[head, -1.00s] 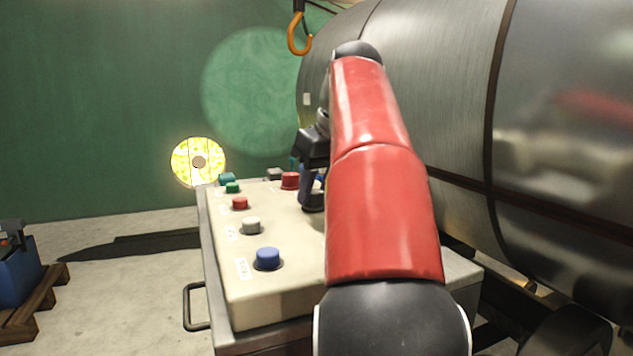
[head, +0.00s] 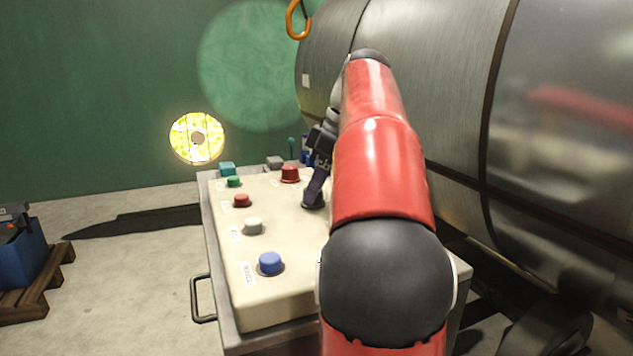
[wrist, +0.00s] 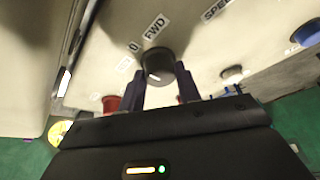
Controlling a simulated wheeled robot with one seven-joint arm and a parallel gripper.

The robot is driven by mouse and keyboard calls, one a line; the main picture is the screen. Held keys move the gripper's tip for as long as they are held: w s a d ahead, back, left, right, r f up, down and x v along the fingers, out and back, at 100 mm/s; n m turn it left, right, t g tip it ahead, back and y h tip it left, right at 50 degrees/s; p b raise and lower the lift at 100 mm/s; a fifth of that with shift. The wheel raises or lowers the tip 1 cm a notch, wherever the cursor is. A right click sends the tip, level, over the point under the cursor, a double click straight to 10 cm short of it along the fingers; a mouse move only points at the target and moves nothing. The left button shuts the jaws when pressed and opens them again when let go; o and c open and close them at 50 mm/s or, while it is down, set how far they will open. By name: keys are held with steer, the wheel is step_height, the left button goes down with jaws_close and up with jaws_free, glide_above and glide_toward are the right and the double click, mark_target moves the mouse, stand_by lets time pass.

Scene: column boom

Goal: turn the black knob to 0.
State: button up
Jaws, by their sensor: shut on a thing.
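The black knob (wrist: 158,60) is on the cream panel (wrist: 105,30), in the upper middle of the wrist view. A "0" label and an "FWD" label lie beside it on its upper left. My gripper (wrist: 159,78) has its two dark fingers on either side of the knob, shut on it. In the head view my gripper (head: 314,190) leans down onto the panel, right of the small buttons. There the fingers and arm largely hide the knob. I cannot clearly read the knob's pointer.
The console carries a blue button (head: 270,262), a white button (head: 253,225), a red button (head: 242,200), a green button (head: 233,182) and a large red button (head: 290,174). A big metal cylinder (head: 420,90) stands close on the right. An orange hook (head: 297,22) hangs above.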

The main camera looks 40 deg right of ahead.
stand_by(0.3)
steer(key=o, duration=1)
